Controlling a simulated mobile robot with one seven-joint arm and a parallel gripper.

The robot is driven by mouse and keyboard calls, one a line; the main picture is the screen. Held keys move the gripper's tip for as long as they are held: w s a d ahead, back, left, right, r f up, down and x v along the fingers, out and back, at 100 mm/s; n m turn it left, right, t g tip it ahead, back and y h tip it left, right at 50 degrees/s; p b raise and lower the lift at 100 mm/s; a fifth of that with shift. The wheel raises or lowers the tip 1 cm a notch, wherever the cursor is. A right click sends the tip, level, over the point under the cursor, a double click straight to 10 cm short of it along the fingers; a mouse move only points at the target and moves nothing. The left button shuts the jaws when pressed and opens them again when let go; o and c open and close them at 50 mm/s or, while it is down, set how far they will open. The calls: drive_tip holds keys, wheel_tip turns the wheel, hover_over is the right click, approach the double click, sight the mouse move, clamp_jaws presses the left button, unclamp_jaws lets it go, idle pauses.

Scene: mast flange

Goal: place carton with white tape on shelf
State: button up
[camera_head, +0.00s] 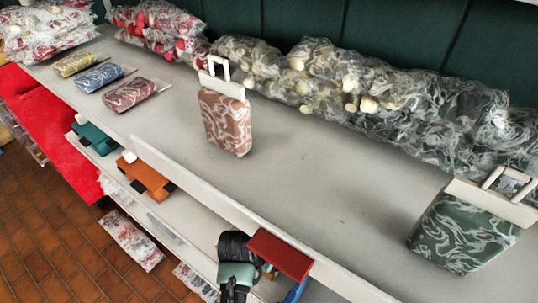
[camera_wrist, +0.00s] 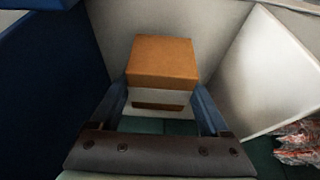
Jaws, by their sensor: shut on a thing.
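In the wrist view an orange-brown carton (camera_wrist: 162,60) with a white tape band (camera_wrist: 160,97) across its near face stands between the blue fingers of my gripper (camera_wrist: 157,88). My gripper is shut on it; the contact of the fingertips is partly hidden. In the head view my dark and teal arm shows at the bottom edge, beside a dark red box-like top (camera_head: 280,255) with blue below it. I cannot tell for sure that this is the same carton. The long grey shelf (camera_head: 300,185) lies behind and above it.
On the shelf stand a pink marbled pack (camera_head: 227,122), a green marbled pack (camera_head: 462,235) and several flat packs at the left. Wrapped bags (camera_head: 330,75) line the back. The middle of the shelf is clear. An orange item (camera_head: 145,178) lies on a lower shelf.

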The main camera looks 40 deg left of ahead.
drive_tip(key=shift+f, duration=1.7)
drive_tip(key=shift+f+b, duration=0.1)
drive_tip(key=shift+b, duration=0.2)
drive_tip(key=o, duration=1.5)
drive_tip(key=p+v, duration=0.2)
drive_tip(key=v, duration=1)
drive_tip(key=shift+s, duration=0.1)
